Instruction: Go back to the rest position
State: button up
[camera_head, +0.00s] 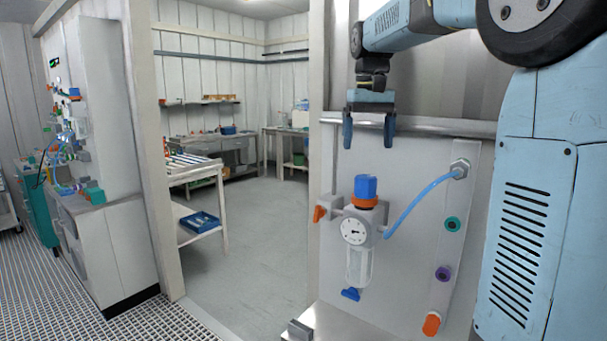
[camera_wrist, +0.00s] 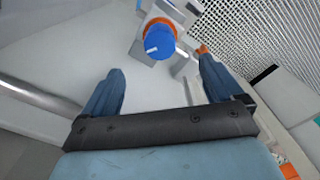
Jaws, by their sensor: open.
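My gripper (camera_head: 369,132) hangs with its two blue fingers pointing down, apart and with nothing between them. In the head view it is above the blue knob (camera_head: 366,187) of a regulator with an orange ring, a round gauge (camera_head: 354,230) and a clear bowl (camera_head: 359,266). In the wrist view the gripper (camera_wrist: 163,85) shows open, and the blue knob (camera_wrist: 160,42) lies beyond the fingertips, clear of them.
A metal rail (camera_head: 420,124) runs across the panel close behind the fingers. A blue hose (camera_head: 412,206) curves from the regulator to a fitting (camera_head: 459,169). Left, a doorway opens on a room with a bench (camera_head: 190,165) and free floor (camera_head: 250,225).

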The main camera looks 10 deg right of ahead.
jog(key=s+f+t, duration=0.2)
jog(key=s+f, duration=0.3)
jog(key=s, duration=0.3)
jog(key=s+f+t, duration=0.1)
jog(key=s+f, duration=0.4)
jog(key=s, duration=0.3)
jog(key=s+a+f+t, duration=0.1)
jog(key=s+f+t, duration=0.1)
jog(key=s+f, duration=0.3)
jog(key=s, duration=0.3)
jog(key=shift+s+t, duration=0.3)
